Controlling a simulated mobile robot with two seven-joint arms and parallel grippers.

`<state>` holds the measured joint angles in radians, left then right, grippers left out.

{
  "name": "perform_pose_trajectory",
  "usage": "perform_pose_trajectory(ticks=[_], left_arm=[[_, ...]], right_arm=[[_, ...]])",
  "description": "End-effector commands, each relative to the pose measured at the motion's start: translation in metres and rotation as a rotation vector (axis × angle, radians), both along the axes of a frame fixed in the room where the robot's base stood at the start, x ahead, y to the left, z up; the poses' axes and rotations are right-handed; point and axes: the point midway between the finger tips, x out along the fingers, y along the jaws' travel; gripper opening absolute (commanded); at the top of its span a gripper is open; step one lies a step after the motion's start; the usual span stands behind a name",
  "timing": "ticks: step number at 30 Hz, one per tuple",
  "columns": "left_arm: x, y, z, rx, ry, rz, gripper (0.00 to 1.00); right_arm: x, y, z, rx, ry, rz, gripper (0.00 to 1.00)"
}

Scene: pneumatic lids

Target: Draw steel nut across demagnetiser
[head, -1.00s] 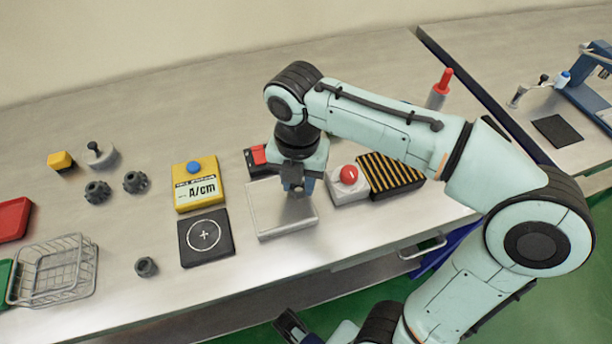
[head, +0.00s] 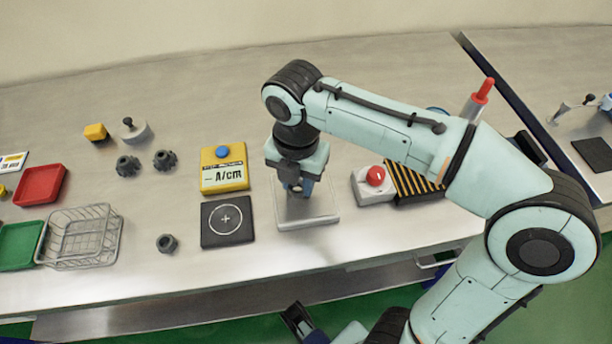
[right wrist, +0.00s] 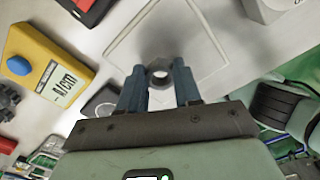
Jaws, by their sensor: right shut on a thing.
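My right gripper (head: 297,191) points down over a flat pale grey plate (head: 326,218), which looks like the demagnetiser. In the right wrist view its fingers (right wrist: 160,85) are shut on a small grey steel nut (right wrist: 160,75), with the nut's round hole showing. The plate (right wrist: 205,45) lies behind the nut there. I cannot tell whether the nut touches the plate or sits just above it. In the head view the fingers hide the nut.
Left of the plate are a yellow A/cm meter (head: 223,170) and a black pad with a crosshair (head: 228,222). A red-button box (head: 373,183) and striped block (head: 415,182) stand right.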

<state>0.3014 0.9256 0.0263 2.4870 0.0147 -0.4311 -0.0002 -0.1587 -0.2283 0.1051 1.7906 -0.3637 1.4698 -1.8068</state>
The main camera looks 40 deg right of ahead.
Motion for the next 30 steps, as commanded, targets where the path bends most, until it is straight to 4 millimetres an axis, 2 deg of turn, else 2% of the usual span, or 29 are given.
perform_pose_trajectory(ticks=[30], left_arm=[[-0.002, 0.0, 0.003, -0.001, 0.005, -0.001, 0.43]], right_arm=[[0.027, 0.044, 0.0, 0.0, 0.0, 0.002, 0.01]])
